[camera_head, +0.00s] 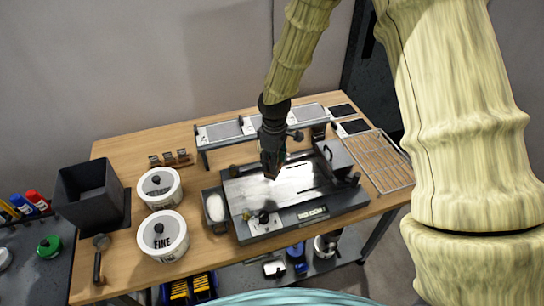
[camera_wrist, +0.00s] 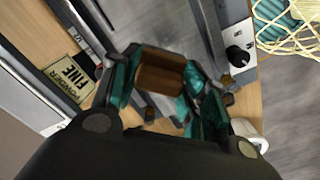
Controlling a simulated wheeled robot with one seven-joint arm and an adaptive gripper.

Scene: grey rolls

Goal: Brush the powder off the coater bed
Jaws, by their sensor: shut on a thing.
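The coater bed (camera_head: 246,188) is a flat grey metal plate on the machine at the table's middle, with a pale, bright patch on its surface. Whether this is powder or glare I cannot tell. My gripper (camera_head: 270,166) points down over the bed's back part. In the wrist view, my gripper (camera_wrist: 165,98) is shut on a brown wooden block (camera_wrist: 160,72), which looks like a brush handle. Its bristles are hidden, and whether they touch the bed I cannot tell.
White lidded pots (camera_head: 164,238), one marked FINE, and a black bin (camera_head: 88,194) stand left. A white-filled trough (camera_head: 215,207) adjoins the machine. A raised rack (camera_head: 220,131) runs behind it; a wire rack (camera_head: 378,160) lies right. A knob (camera_head: 263,217) projects at the front.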

